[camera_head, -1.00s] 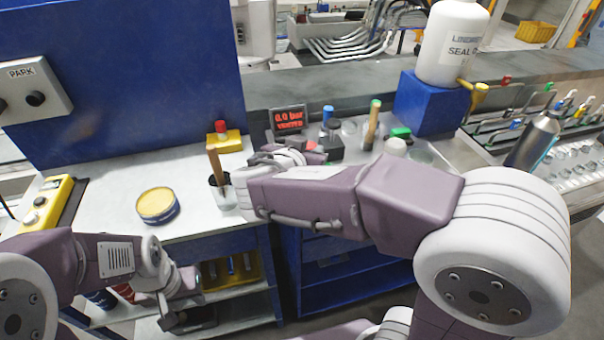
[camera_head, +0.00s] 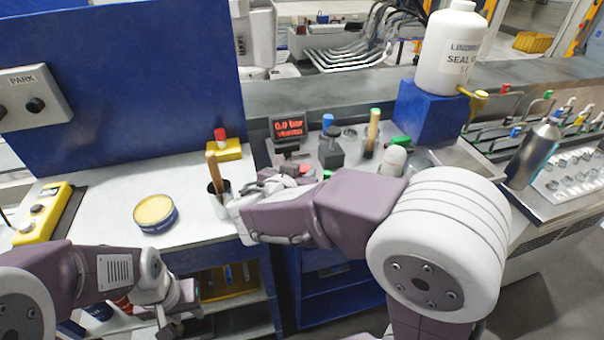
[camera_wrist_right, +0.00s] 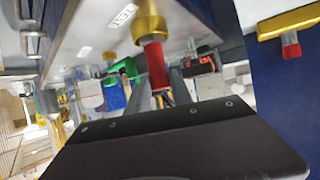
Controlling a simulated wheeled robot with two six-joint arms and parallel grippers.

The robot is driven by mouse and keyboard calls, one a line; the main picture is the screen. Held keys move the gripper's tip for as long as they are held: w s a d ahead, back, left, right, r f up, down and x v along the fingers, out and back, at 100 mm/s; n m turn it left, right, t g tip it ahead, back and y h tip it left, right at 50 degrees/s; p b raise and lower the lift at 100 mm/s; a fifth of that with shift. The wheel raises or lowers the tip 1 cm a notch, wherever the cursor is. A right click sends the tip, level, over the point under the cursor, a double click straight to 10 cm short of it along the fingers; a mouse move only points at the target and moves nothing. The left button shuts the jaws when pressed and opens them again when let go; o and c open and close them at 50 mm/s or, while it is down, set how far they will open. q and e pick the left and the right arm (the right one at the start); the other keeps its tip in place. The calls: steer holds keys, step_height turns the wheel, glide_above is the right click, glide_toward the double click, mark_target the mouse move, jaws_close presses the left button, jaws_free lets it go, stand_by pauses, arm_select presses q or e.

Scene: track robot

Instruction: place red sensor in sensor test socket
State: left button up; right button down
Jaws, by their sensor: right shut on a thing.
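The red sensor (camera_wrist_right: 156,66), a red cylinder with a brass collar and thin wires, stands in front of my right gripper in the right wrist view. My right gripper (camera_head: 284,182) is shut on it over the test bench; the fingers are mostly hidden behind my arm in the head view. A small red patch shows beside the gripper there; I cannot tell whether it is the sensor. The test display (camera_head: 289,128) with red digits stands just behind the gripper. I cannot make out the socket opening. My left gripper (camera_head: 172,305) is low at the left bench, its jaws unclear.
A black block with a knob (camera_head: 330,152) and a wooden-handled tool (camera_head: 373,130) stand close by. A cup with a brush (camera_head: 217,190), a yellow block with a red cap (camera_head: 222,147) and a yellow tin (camera_head: 156,212) are on the left bench. A white bottle (camera_head: 448,48) stands on a blue box.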

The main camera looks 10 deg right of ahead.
steer(key=shift+f, duration=0.15)
steer(key=c, duration=1.1)
jaws_free()
steer(key=shift+r, duration=0.25)
steer(key=shift+r+p, duration=0.45)
steer(key=shift+p, duration=0.45)
steer(key=shift+s+a+r+b, duration=0.1)
steer(key=shift+s+a+b, duration=0.35)
steer(key=shift+s+a, duration=0.25)
steer(key=v, duration=1)
steer(key=shift+s+d, duration=0.2)
steer(key=shift+d, duration=0.1)
